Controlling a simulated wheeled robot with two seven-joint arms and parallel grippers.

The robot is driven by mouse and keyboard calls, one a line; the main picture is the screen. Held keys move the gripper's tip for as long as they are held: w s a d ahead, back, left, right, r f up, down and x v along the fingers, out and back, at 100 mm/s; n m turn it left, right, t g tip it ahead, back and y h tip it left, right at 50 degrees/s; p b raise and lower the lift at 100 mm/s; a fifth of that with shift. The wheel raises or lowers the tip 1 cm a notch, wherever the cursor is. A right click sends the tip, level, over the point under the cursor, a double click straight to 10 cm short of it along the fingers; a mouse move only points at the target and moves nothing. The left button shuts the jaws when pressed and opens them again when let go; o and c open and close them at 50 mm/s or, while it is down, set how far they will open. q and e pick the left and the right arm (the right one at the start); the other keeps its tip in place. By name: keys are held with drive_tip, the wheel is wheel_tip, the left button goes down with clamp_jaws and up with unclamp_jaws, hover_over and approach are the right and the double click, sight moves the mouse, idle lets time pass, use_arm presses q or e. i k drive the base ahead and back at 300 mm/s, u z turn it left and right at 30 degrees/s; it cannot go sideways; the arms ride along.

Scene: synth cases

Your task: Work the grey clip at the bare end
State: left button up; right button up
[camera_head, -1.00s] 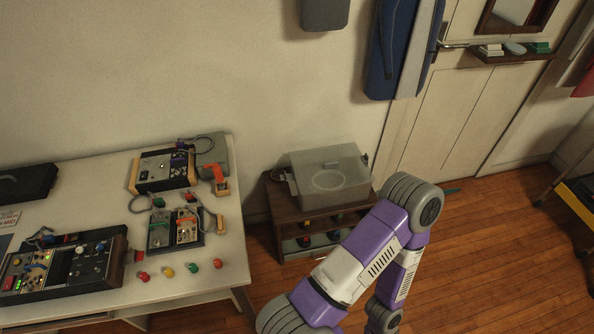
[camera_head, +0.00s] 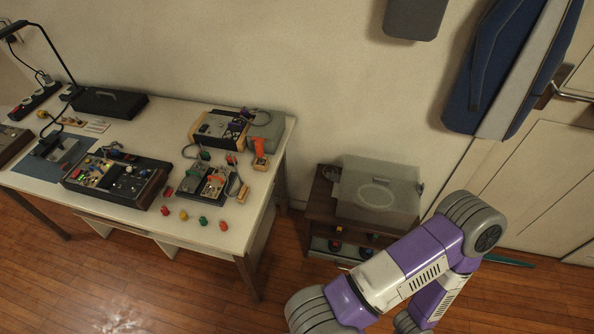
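I cannot make out a grey clip or a bare end for certain; details on the table are too small. The white table (camera_head: 165,118) stands against the wall at the left. On it are a wood-sided box (camera_head: 222,128) with a purple part, a dark panel (camera_head: 205,188) with cables looping at its sides, and a larger console (camera_head: 117,180) with coloured knobs. A grey item with an orange part (camera_head: 259,148) lies at the table's right end. A purple and white arm of mine shows at lower right. Neither gripper is in view.
Several coloured knobs (camera_head: 203,221) lie along the table's front edge. A black case (camera_head: 110,103), a blue mat (camera_head: 60,160) and a lamp (camera_head: 45,45) are farther left. A low shelf (camera_head: 325,215) with a translucent-lidded box (camera_head: 375,190) stands right of the table. Wooden floor is clear in front.

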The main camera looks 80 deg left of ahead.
sight(335, 177)
drive_tip(key=u, duration=1.85)
